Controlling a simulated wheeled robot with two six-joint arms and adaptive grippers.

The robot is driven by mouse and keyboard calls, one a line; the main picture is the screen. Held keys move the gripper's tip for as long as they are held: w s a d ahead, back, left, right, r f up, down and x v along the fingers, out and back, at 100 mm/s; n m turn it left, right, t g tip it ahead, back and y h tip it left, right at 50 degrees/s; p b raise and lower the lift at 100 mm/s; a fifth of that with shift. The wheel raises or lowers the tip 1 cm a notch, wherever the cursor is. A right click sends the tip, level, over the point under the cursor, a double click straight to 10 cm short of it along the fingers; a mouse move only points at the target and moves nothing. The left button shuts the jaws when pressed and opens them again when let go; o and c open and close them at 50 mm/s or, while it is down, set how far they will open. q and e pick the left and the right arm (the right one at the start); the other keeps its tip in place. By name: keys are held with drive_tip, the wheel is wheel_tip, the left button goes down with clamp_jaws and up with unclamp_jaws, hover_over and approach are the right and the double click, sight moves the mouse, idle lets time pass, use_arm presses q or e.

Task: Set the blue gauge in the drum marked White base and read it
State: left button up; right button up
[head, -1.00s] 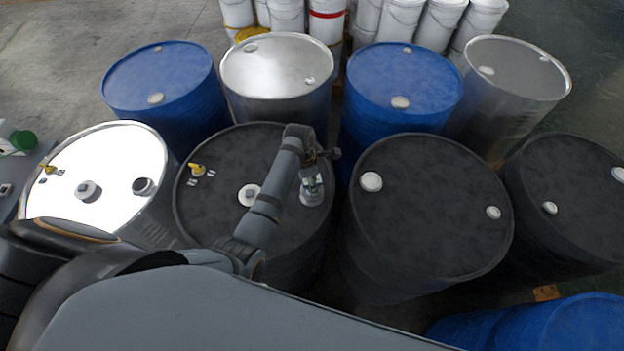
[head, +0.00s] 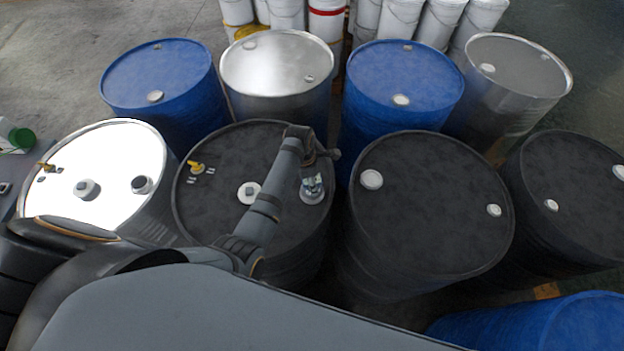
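The blue gauge cannot be made out, and I cannot read a White base marking on any drum. My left gripper (head: 312,182) points down at a round light fitting on the right part of a black drum's lid (head: 232,150). Pale, shiny parts show at its fingertips; whether they are shut on something is too small to tell. The same lid has a white bung (head: 249,192) near the middle and a yellow fitting (head: 196,167) at the left. A shiny steel drum (head: 110,150) to the left has a yellow fitting and two caps. My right gripper is out of view.
Two more black drums (head: 430,200) stand to the right. Blue and steel drums (head: 405,75) form a row behind, with white pails (head: 438,22) beyond. A green-capped container (head: 22,138) is at the left edge. A blue drum (head: 545,325) is at lower right.

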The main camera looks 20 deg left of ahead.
use_arm(q)
drive_tip(key=shift+f, duration=0.15)
drive_tip(key=o, duration=1.6)
drive_tip(key=shift+c, duration=0.2)
drive_tip(key=shift+o, duration=0.2)
wheel_tip(320, 180, up, 12)
drive_tip(key=a, duration=0.1)
drive_tip(key=shift+s+a, duration=0.25)
drive_tip(key=shift+s, duration=0.2)
drive_tip(key=shift+f, duration=0.15)
